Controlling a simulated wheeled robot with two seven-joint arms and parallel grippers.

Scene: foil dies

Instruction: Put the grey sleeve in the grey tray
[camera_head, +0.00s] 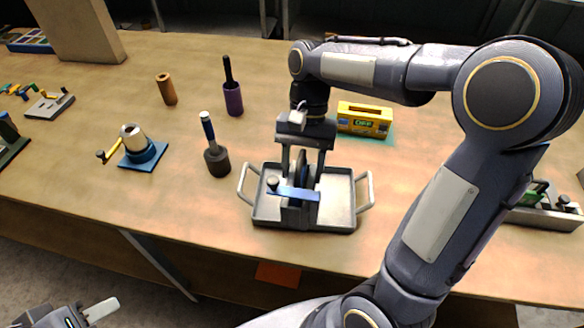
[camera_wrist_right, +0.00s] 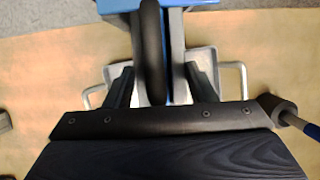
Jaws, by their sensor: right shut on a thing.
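My right gripper (camera_head: 302,190) points down over the grey tray (camera_head: 340,222) and is shut on a dark grey device with a blue bar (camera_head: 304,194). The device stands within the tray's outline; whether it touches the floor is hidden. In the right wrist view its dark curved body (camera_wrist_right: 150,55) shows between the fingers, with the tray rim (camera_wrist_right: 230,66) behind. I cannot tell whether this device is the grey sleeve. A dark grey cylinder (camera_head: 217,162) with a blue handle stands left of the tray. My left gripper (camera_head: 85,316) is partly visible at the lower left, away from the table.
A purple cylinder (camera_head: 233,99) and a brown cylinder (camera_head: 166,89) stand farther back. A yellow box (camera_head: 364,119) lies behind the tray. Table between these is clear.

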